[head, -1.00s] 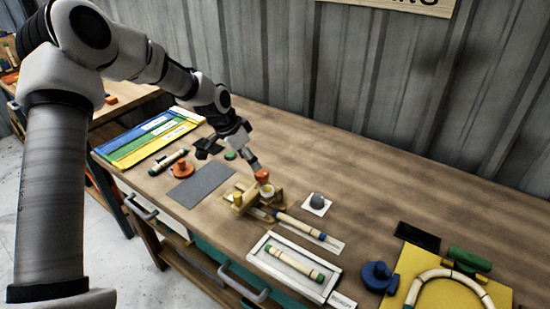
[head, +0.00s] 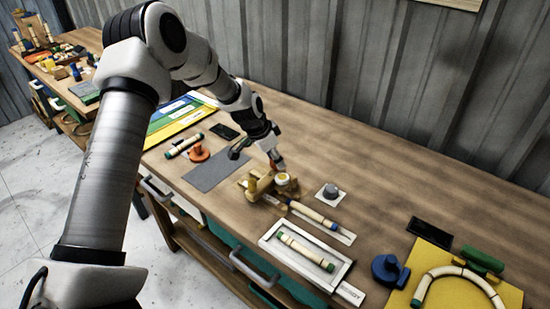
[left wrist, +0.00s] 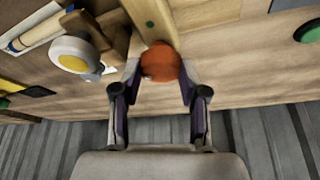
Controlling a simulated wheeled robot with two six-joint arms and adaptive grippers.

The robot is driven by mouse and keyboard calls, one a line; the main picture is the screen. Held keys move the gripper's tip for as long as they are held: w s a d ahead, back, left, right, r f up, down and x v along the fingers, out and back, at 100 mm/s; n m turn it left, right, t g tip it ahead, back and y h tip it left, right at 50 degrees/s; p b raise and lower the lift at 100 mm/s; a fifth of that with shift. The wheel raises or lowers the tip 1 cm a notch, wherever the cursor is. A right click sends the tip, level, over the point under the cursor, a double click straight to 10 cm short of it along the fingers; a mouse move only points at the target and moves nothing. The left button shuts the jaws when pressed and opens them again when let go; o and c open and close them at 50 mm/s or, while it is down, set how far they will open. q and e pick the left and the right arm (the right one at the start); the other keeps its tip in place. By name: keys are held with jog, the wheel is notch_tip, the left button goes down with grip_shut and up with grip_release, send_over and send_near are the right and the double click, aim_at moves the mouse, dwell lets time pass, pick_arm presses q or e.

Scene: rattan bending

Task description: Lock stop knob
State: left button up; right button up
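The orange stop knob (head: 280,166) sits on the wooden bending fixture (head: 258,190), beside a round white-and-yellow part (head: 287,181). In the left wrist view the knob (left wrist: 163,62) shows as an orange ball at the end of a wooden bar (left wrist: 150,20). My left gripper (left wrist: 160,82) has its two fingers spread, one on each side of the knob. The right finger looks very near or touching; a small gap shows at the left one. In the head view the left gripper (head: 257,154) partly covers the knob. My right gripper is in neither view.
A rattan pole (head: 312,215) extends from the fixture, and another lies in a white tray (head: 337,272). A grey knob (head: 330,191), a grey mat (head: 215,170) and an orange piece (head: 199,153) lie nearby. The bench behind the fixture is clear.

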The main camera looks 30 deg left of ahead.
pick_arm(q)
jog(key=c, duration=0.3)
jog(key=shift+f, duration=0.1)
jog(key=shift+c, duration=0.2)
